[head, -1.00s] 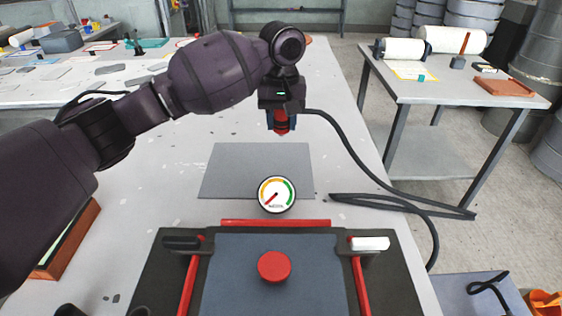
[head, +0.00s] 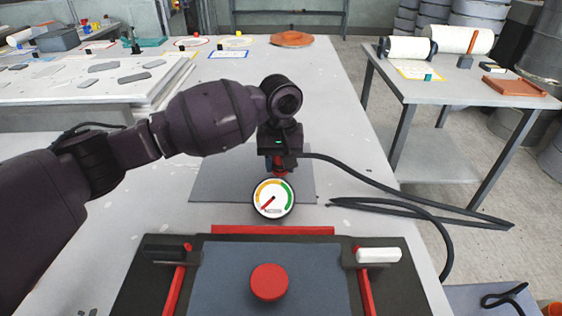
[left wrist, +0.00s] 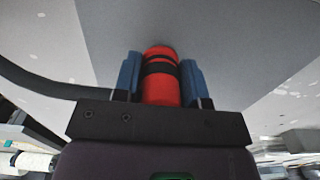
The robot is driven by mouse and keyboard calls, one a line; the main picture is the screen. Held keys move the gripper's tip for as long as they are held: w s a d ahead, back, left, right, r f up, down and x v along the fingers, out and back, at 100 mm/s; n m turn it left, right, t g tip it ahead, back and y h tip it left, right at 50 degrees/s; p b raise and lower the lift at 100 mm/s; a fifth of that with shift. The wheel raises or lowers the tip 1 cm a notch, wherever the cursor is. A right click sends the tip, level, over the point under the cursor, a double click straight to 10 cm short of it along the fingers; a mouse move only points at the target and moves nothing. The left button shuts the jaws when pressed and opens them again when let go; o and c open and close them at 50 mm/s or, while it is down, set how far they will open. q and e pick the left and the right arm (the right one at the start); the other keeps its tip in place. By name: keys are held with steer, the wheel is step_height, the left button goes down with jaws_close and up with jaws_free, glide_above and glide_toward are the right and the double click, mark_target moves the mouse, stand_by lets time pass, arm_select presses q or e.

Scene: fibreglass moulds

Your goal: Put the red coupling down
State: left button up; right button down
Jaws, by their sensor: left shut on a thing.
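The red coupling (left wrist: 160,88), a red cylinder with black bands, stands between the blue fingers of my left gripper (left wrist: 162,80) in the left wrist view. In the head view my left gripper (head: 279,163) is shut on it, low above or at the grey plate (head: 215,182) on the table. I cannot tell whether the coupling touches the plate. Only a little of the coupling (head: 280,170) shows there, behind the top of the gauge. A black hose (head: 385,178) runs from beside the gripper to the right. My right gripper is out of view.
A round gauge (head: 274,198) stands in front of the plate, its needle at the red end. Nearer is a dark panel with a red knob (head: 269,282) and two handles. The hose loops past the table's right edge. A side table (head: 455,88) stands at right, across a floor gap.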

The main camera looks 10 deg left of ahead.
arm_select(q)
steer(key=shift+r, duration=0.25)
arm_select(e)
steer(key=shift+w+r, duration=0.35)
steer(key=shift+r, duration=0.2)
arm_select(q)
steer(key=shift+f, duration=0.1)
steer(key=shift+f, duration=0.3)
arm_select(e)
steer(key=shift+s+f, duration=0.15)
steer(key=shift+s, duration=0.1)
arm_select(q)
steer(key=o, duration=1.2)
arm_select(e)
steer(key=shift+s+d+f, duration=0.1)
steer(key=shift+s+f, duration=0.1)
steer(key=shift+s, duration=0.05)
